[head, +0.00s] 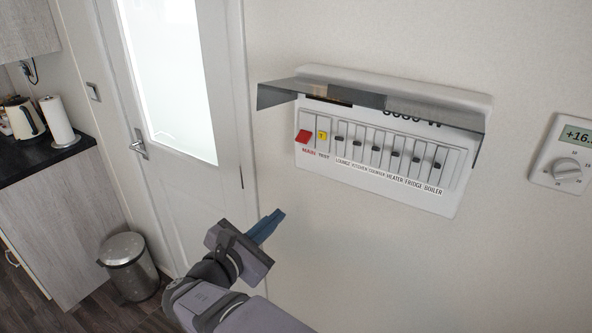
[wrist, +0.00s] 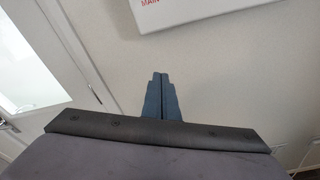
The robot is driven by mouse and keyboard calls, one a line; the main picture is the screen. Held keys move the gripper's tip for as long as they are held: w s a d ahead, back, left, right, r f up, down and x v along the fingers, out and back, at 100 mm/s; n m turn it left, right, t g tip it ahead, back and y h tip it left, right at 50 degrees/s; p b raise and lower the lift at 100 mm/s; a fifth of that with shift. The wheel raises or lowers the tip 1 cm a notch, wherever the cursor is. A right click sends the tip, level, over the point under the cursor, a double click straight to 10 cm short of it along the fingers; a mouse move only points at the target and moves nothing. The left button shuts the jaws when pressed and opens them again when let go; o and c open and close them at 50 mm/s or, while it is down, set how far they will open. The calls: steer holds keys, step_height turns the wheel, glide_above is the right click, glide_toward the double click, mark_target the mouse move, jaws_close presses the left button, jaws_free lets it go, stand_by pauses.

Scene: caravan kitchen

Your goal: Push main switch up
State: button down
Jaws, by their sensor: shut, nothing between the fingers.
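The main switch (head: 304,136) is a red lever at the left end of the white fuse box (head: 390,196) on the wall. Its lever appears to hang low, just above the "MAIN" label. In the wrist view only the lower edge of the fuse box (wrist: 185,8) shows, with part of the red label; the switch itself is out of that view. My gripper (head: 279,214) is below and left of the switch, in front of the wall and apart from the box. Its blue fingers (wrist: 160,78) are shut together with nothing between them.
A yellow test button (head: 322,135) sits right beside the main switch, then a row of black breaker levers (head: 374,148). A raised grey cover (head: 375,98) juts out above them. A thermostat (head: 566,168) is at the right, a door (head: 180,120) at the left. Wall below the box is clear.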

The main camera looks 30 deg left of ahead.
mark_target(307, 146)
step_height(307, 146, up, 8)
steer(key=n+t, duration=0.3)
steer(key=n, duration=0.1)
steer(key=shift+d+h, duration=0.4)
steer(key=shift+f, duration=0.1)
steer(key=w+p, duration=0.2)
steer(key=w, duration=0.1)
steer(key=w+r+p, duration=0.1)
steer(key=w, duration=0.2)
steer(key=w+r+p, duration=0.1)
steer(key=w+p, duration=0.1)
steer(key=w, duration=0.2)
steer(key=shift+w+r+p, duration=0.1)
steer(key=shift+p, duration=0.25)
steer(key=shift+s+r+p, duration=0.65)
steer(key=shift+r+p, duration=0.05)
steer(key=shift+r, duration=0.2)
steer(key=shift+s+r+p, duration=0.4)
steer(key=shift+r+p, duration=0.05)
steer(key=shift+r, duration=0.05)
